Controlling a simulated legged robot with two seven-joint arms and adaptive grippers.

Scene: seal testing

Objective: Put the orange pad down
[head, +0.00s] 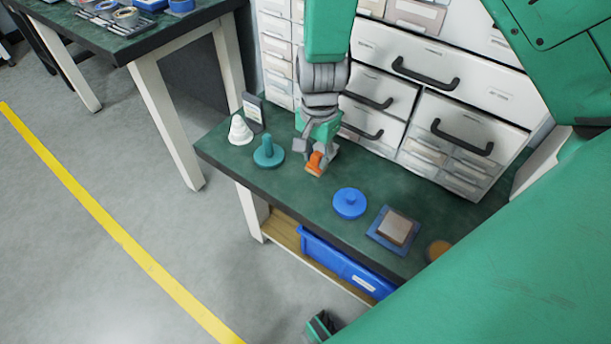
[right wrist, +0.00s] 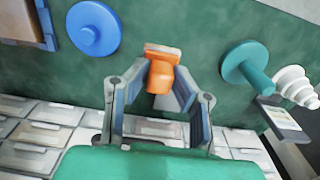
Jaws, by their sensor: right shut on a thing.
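My right gripper (head: 317,150) reaches down over the green bench top, between a teal disc and a blue disc. It is shut on the orange pad (head: 314,163). In the right wrist view, the pad (right wrist: 160,73) sits between the fingertips of the gripper (right wrist: 163,88), with its orange grip toward the palm and a flat plate at its far end. The pad is at or just above the bench; I cannot tell if it touches. My left gripper is not in view.
The green bench (head: 300,197) also holds a white stepped cone (head: 240,131), a teal disc with a post (head: 268,154), a blue knobbed disc (head: 349,203) and a brown block on a blue base (head: 396,228). White drawers (head: 430,85) stand behind. Bare bench lies around the pad.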

